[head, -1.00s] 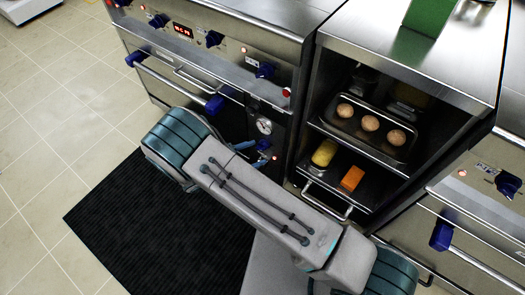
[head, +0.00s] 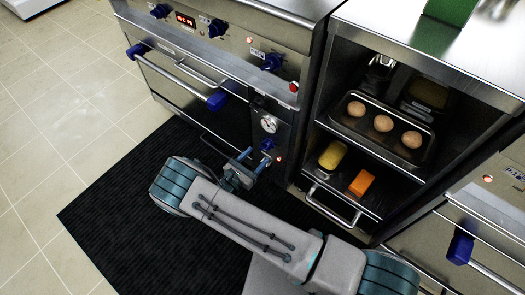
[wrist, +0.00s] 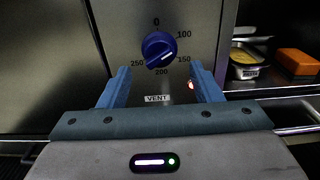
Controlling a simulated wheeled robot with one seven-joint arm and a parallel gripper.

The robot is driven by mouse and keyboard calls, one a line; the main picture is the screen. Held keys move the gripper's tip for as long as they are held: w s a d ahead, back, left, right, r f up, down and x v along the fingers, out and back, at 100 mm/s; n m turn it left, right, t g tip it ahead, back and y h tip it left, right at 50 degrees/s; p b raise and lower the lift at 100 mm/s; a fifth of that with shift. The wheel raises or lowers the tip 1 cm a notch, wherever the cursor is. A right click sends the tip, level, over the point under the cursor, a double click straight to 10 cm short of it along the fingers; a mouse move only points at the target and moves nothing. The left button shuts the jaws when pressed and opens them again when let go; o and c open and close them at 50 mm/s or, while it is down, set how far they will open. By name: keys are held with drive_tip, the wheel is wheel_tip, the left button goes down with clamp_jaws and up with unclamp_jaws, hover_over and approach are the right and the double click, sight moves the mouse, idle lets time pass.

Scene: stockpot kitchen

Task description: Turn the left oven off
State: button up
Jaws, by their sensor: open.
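The left oven (head: 215,65) is a steel unit with blue knobs on its upper panel. Lower down its right side is a blue temperature knob (head: 267,144), below a round gauge (head: 269,124). In the wrist view this knob (wrist: 159,49) sits on a dial marked 0, 100, 150, 200 and 250. Its pale pointer line is slanted, away from 0; I cannot tell the exact setting. A small orange-red lamp (wrist: 191,85) glows beside it. My gripper (wrist: 160,70) is open, its fingers just below and on either side of the knob, not closed on it.
An open cabinet to the right holds a tray (head: 350,118) with round brown items, a yellow item (head: 332,155) and an orange block (head: 361,183). Another oven (head: 440,220) stands at the far right. A black mat (head: 110,220) covers the floor ahead.

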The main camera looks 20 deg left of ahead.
sight(263, 149)
drive_tip(key=x, duration=0.4)
drive_tip(key=shift+w+d+b, duration=0.1)
drive_tip(key=shift+w+b, duration=0.25)
drive_tip(key=shift+w, duration=0.05)
drive_tip(key=c, duration=1)
drive_tip(key=shift+n, duration=0.4)
drive_tip(key=n, duration=0.5)
drive_tip(key=shift+p, duration=0.35)
drive_tip(key=n, duration=0.6)
drive_tip(key=shift+s, duration=0.1)
drive_tip(key=shift+d, duration=0.1)
